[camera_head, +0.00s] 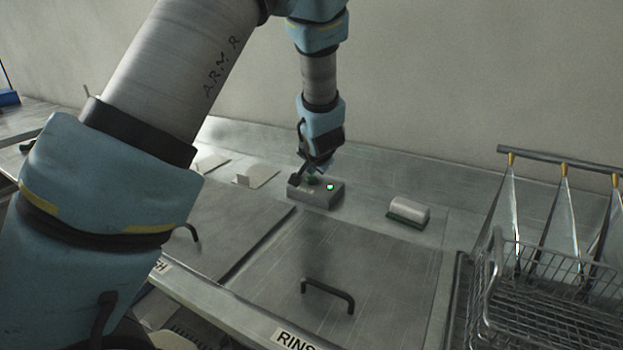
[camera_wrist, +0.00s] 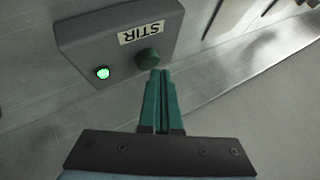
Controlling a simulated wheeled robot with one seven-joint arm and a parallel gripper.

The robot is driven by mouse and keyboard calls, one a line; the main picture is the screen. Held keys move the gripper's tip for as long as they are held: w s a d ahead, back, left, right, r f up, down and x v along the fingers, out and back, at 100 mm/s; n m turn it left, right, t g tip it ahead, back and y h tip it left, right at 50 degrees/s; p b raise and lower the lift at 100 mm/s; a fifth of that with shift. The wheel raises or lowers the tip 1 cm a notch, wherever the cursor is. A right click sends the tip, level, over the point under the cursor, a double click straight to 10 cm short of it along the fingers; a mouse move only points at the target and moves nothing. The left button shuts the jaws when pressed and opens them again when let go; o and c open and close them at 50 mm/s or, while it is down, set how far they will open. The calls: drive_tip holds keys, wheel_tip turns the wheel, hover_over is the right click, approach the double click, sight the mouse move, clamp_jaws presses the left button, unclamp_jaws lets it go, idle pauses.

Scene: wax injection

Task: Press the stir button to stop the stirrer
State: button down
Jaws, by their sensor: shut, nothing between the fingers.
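The stir control box (camera_head: 322,197) is a small grey box on the metal counter behind the lids. In the wrist view the box (camera_wrist: 95,38) carries a label reading STIR (camera_wrist: 141,32), a round dark green button (camera_wrist: 147,57) and a lit green lamp (camera_wrist: 102,73). The lamp also glows in the head view (camera_head: 330,187). My gripper (camera_wrist: 161,72) is shut and empty, its green fingertips right at the lower right of the button. I cannot tell whether they touch it. In the head view my gripper (camera_head: 316,170) is over the box and partly hides the button.
A lid with a black handle (camera_head: 328,295) and a RINSE label (camera_head: 296,340) lies in front of the box. A white roll-shaped block on a green base (camera_head: 408,212) stands right of it. A wire basket (camera_head: 550,300) and hanging rack are at the right. The wall is behind.

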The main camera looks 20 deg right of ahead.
sight(311, 181)
drive_tip(key=shift+f+b, duration=0.5)
drive_tip(key=shift+b, duration=0.45)
drive_tip(key=shift+r, duration=0.2)
idle(0.4)
drive_tip(key=shift+r, duration=0.3)
drive_tip(key=shift+r+p, duration=1.9)
drive_tip(key=shift+r, duration=1.15)
